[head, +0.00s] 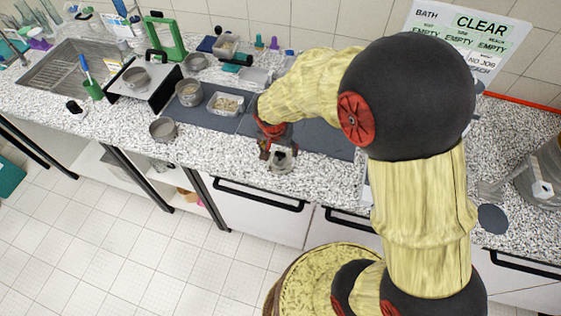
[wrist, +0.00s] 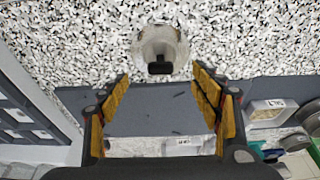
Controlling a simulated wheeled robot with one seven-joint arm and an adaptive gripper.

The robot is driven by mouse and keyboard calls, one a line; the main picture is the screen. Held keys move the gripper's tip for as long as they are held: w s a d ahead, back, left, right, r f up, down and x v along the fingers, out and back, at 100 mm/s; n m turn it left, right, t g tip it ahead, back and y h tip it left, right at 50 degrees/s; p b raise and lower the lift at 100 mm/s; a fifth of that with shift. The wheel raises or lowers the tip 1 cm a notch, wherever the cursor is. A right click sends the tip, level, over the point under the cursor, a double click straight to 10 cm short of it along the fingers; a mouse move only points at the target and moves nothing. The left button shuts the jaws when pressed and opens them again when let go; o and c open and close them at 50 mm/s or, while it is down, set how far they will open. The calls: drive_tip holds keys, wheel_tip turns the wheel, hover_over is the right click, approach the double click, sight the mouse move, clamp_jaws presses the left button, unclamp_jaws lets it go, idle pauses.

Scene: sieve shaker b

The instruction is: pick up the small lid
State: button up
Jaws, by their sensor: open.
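A round pale grey lid-like piece with a black knob (wrist: 160,48) lies on the speckled worktop in the wrist view, just beyond my fingertips and roughly centred between them. I take it for the small lid. My gripper (wrist: 160,76) is open, with yellow-padded fingers to either side and nothing between them. In the head view my gripper (head: 272,153) hangs low near the worktop's front edge, beside a grey round shape (head: 281,160) that seems to be the same piece. The exact gap between them is hard to judge.
A dark mat (head: 328,143) lies behind it. A dark disc (head: 492,218) lies far right.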

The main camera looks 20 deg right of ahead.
sight(280, 154)
drive_tip(key=b+x, duration=0.1)
drive_tip(key=x, duration=0.5)
drive_tip(key=shift+s+a+f, duration=0.1)
drive_tip(key=shift+f, duration=0.2)
drive_tip(key=shift+c, duration=0.9)
drive_tip(key=c, duration=1.1)
drive_tip(key=shift+c, duration=0.2)
